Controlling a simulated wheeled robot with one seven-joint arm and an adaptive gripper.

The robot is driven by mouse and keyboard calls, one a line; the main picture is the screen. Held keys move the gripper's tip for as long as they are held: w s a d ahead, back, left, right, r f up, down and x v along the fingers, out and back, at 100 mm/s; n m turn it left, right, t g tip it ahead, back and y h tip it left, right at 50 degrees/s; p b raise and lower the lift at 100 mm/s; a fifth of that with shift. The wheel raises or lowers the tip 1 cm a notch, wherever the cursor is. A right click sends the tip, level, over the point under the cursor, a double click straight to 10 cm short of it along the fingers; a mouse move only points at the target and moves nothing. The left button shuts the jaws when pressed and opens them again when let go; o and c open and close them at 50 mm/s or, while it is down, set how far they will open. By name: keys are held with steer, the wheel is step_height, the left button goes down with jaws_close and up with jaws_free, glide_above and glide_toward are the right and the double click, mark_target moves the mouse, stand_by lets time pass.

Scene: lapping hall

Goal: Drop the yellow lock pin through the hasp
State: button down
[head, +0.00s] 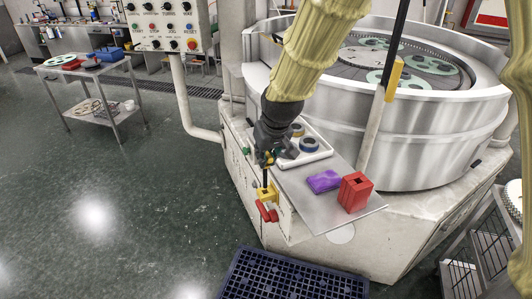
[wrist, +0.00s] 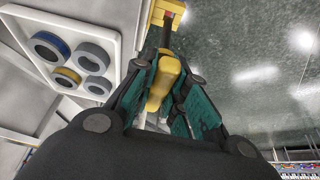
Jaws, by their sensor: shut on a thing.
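My gripper (head: 266,158) is shut on the yellow grip of the lock pin (wrist: 161,82), with a teal finger pad on each side. The pin's dark shaft (wrist: 167,36) points away from my gripper toward the yellow hasp (wrist: 166,11) at the top of the wrist view. In the head view the hasp (head: 267,194) is on the machine's front side, just below my gripper. The shaft runs down to it, nearly upright. I cannot tell whether the tip is inside the hasp or only above it. A red part (head: 266,212) hangs just below the hasp.
A white tray (head: 317,157) with several grey, blue and tan rings lies beside my gripper. A purple cloth (head: 323,181) and a red block with a slot (head: 355,192) lie on the metal shelf (head: 320,212).

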steer(key=b, duration=0.2)
glide_above(266, 182)
steer(key=shift+w+f, duration=0.1)
steer(key=shift+f, duration=2.25)
steer(key=shift+f+b, duration=0.85)
steer(key=shift+f, duration=2.15)
stand_by(1.0)
steer(key=c, duration=1.3)
jaws_free()
steer(key=shift+c, duration=0.2)
steer(key=v, duration=1.2)
